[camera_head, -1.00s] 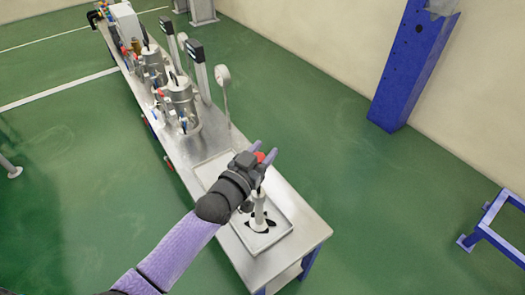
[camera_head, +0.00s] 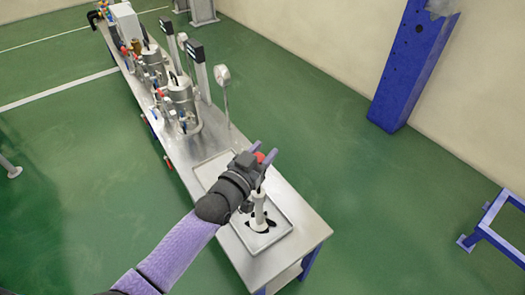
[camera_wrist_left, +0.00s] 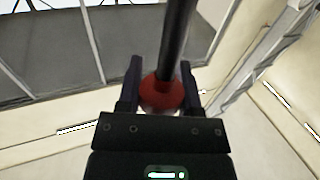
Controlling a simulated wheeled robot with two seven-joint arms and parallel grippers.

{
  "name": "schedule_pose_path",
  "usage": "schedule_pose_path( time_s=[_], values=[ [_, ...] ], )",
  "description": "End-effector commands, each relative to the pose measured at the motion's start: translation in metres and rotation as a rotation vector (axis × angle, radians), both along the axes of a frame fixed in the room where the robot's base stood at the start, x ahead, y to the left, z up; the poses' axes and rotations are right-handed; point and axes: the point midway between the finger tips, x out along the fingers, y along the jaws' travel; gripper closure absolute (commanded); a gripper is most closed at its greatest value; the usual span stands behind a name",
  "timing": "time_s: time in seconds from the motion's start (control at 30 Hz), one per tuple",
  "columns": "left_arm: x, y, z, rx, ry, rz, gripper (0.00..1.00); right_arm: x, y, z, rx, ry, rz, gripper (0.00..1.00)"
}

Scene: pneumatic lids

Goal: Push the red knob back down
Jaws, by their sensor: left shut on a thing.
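The red knob (camera_head: 260,157) shows between the fingers of my left gripper (camera_head: 265,152), over the near end of the metal bench. It sits above a pale upright post (camera_head: 259,212) that stands in a shallow tray (camera_head: 284,226). In the left wrist view the red knob (camera_wrist_left: 166,95) is between the two dark fingers of the left gripper (camera_wrist_left: 160,82), with a dark rod running up from it. My left gripper is shut on the knob. The gripper hides part of the knob and the post's top. My right gripper is not in view.
The metal bench (camera_head: 308,228) runs away to the upper left. Metal pots (camera_head: 181,97) and upright display posts (camera_head: 198,68) stand farther along it. A blue column (camera_head: 405,70) and a blue frame (camera_head: 487,232) stand to the right.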

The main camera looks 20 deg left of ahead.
Motion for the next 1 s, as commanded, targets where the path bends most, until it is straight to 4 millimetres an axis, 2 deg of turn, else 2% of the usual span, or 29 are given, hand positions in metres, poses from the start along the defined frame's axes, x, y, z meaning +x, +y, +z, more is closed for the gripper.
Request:
schedule_pose_path(
  time_s=[0.2, 0.3, 0.4, 0.53, 0.87, 0.9, 1.0],
  values=[
    [0.0, 0.0, -0.06, 0.0, 0.009, 0.0, 1.0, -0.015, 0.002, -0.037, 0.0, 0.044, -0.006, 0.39],
    [0.0, 0.0, -0.085, 0.0, 0.008, 0.0, 1.0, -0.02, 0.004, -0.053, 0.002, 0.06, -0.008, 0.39],
    [0.0, 0.0, -0.102, -0.001, 0.006, 0.0, 1.0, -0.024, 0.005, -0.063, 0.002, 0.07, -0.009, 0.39],
    [0.0, 0.0, -0.111, -0.001, 0.006, 0.0, 1.0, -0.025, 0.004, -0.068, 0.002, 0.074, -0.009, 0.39],
    [-0.002, 0.0, -0.114, 0.002, 0.017, -0.001, 1.0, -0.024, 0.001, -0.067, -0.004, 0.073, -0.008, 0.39],
    [-0.002, 0.0, -0.114, 0.002, 0.017, -0.001, 0.46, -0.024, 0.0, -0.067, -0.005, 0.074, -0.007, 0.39],
    [-0.001, 0.0, -0.112, 0.001, 0.013, -0.001, 0.24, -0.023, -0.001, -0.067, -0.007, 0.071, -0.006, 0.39]
  ],
)
